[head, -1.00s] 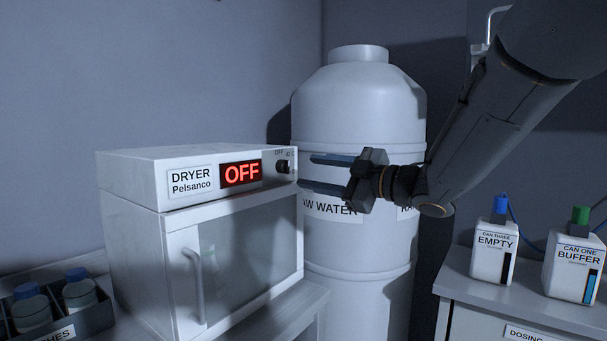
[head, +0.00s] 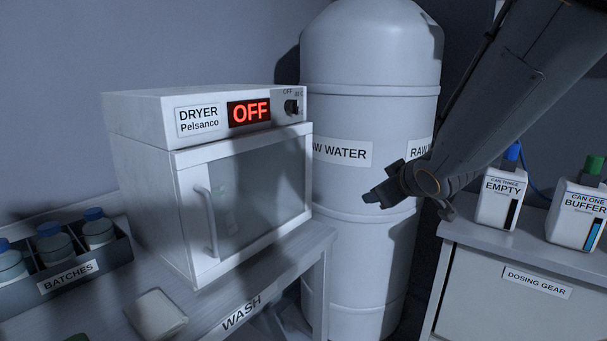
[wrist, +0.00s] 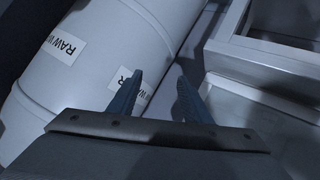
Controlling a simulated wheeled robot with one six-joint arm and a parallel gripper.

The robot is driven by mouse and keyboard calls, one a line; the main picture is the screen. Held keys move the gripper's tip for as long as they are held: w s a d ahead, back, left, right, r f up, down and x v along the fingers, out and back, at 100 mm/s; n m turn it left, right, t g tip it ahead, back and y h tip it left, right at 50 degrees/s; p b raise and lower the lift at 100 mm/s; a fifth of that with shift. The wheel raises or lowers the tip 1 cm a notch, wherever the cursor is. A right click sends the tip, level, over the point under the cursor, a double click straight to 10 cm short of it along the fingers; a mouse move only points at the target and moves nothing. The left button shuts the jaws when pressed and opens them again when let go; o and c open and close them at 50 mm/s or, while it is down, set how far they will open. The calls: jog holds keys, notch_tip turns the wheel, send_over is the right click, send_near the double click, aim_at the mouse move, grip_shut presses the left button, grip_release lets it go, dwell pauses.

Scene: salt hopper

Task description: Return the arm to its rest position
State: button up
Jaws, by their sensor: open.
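My gripper (head: 374,197) is in front of the white raw water tank in the head view, right of the dryer and touching nothing that I can see. It is small there and partly edge-on. In the wrist view my gripper (wrist: 155,95) shows two blue-grey fingers apart with nothing between them. My arm comes down from the upper right of the head view, bent at a joint close to the gripper.
The white dryer (head: 150,150) reads OFF, its door shut. The raw water tank (head: 370,110) stands behind my gripper. A batches rack (head: 110,262) with bottles is at left. Can three (head: 500,205) and can one (head: 577,222) stand on the right cabinet (head: 480,290).

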jog(key=s+d+f+m+g+h, duration=0.2)
jog(key=s+d+f+m+g, duration=0.15)
jog(key=s+f, duration=0.5)
jog(key=s+a+f+m+g, duration=0.1)
jog(key=s+f+g, duration=0.3)
jog(key=s, duration=0.5)
jog(key=s+a+f+m+g, duration=0.2)
jog(key=s+f+g, duration=0.2)
jog(key=s, duration=0.6)
jog(key=shift+s+f, duration=0.15)
jog(key=shift+f, duration=0.05)
jog(key=shift+m, duration=0.25)
